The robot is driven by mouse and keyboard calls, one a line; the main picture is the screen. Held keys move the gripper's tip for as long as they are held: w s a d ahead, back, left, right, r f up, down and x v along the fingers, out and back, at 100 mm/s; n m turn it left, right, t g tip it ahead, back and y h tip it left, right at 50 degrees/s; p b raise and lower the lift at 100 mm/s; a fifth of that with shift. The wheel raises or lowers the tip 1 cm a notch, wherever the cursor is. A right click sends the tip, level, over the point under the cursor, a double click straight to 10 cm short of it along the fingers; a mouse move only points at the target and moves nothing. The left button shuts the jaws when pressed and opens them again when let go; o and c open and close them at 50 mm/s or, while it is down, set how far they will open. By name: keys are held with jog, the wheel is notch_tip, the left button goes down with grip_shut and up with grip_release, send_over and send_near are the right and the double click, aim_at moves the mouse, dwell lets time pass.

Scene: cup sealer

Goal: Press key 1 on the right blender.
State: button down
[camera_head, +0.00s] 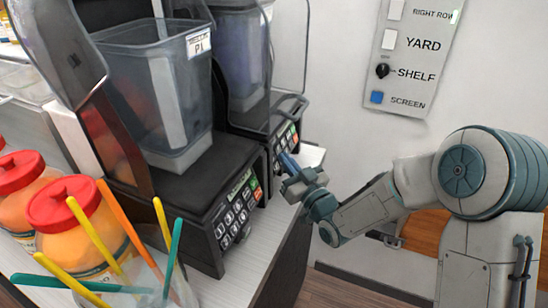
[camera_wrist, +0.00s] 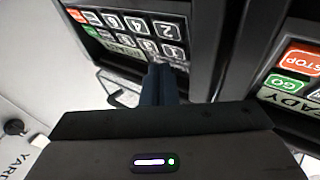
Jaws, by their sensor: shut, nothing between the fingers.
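The right blender is the farther of two in the head view, with a dark, see-through jar (camera_head: 240,50) on a black base. Its key panel (camera_head: 286,140) faces my gripper (camera_head: 288,162). In the wrist view, the same panel (camera_wrist: 130,32) is at the upper left, with rows of numbered keys and red and green keys at its left end. My gripper (camera_wrist: 160,70) is shut and empty. Its tips are at the panel's lower right part in the wrist view and cover some of it.
The left blender (camera_head: 190,195) stands close beside; its panel (camera_wrist: 292,80) shows at the wrist view's right edge. Red-lidded jars (camera_head: 75,220) and coloured straws (camera_head: 172,250) are at the front left. A switch board (camera_head: 408,55) hangs on the wall.

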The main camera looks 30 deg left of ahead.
jog(key=shift+s+a+f+b, duration=0.1)
jog(key=shift+a+f+b, duration=0.15)
jog(key=shift+a+b, duration=0.75)
dwell(0.8)
jog(key=shift+d, duration=0.35)
jog(key=shift+d+r+b, duration=0.25)
jog(key=shift+d+b, duration=0.25)
jog(key=shift+d, duration=0.1)
jog(key=d, duration=0.1)
jog(key=d+r, duration=0.1)
jog(key=d, duration=0.2)
jog(key=shift+w+d+r, duration=0.25)
jog(key=shift+w+d, duration=0.1)
jog(key=shift+d, duration=0.05)
dwell(0.6)
